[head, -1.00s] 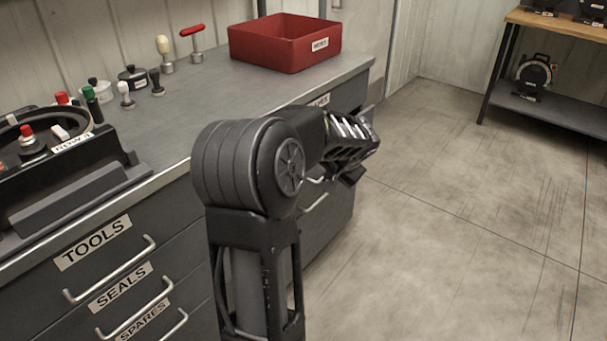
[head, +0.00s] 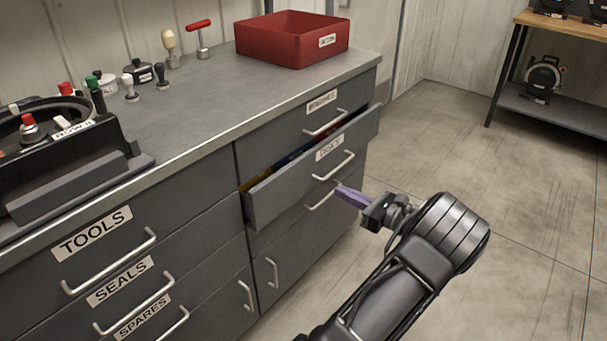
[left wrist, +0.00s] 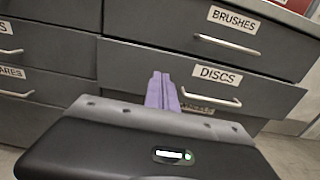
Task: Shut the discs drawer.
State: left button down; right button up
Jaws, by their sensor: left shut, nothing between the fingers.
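The discs drawer (head: 285,193) is a dark grey drawer with a white DISCS label and a silver bar handle. It stands partly open, and a strip of blue and yellow contents shows behind its front. In the left wrist view the drawer front (left wrist: 270,92) is ahead and to the right. My left gripper (head: 350,196), with purple fingers, is shut and empty in front of the cabinet, just below and right of the discs handle. The fingers also show in the left wrist view (left wrist: 162,92). I cannot tell whether they touch anything. My right gripper is out of view.
The brushes drawer (head: 290,136) above looks shut. Tools, seals and spares drawers (head: 190,212) are at the left. A red bin (head: 275,45) and several small tools stand on the grey countertop (head: 215,105). Open floor (head: 470,150) lies to the right, with a shelf unit (head: 570,110) beyond.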

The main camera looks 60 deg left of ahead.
aim_at(295, 169)
pick_arm(q)
jog(key=b+x, duration=0.2)
jog(key=x, duration=1.1)
jog(key=shift+s+a+f, duration=0.1)
jog(key=shift+s, duration=0.05)
jog(key=shift+s+a, duration=0.1)
jog(key=shift+a, duration=0.3)
jog(key=x, duration=0.3)
jog(key=shift+s+a, duration=0.15)
jog(key=shift+a, duration=0.2)
jog(key=shift+s+a, duration=0.15)
jog(key=shift+a, duration=0.25)
jog(key=shift+r, duration=0.4)
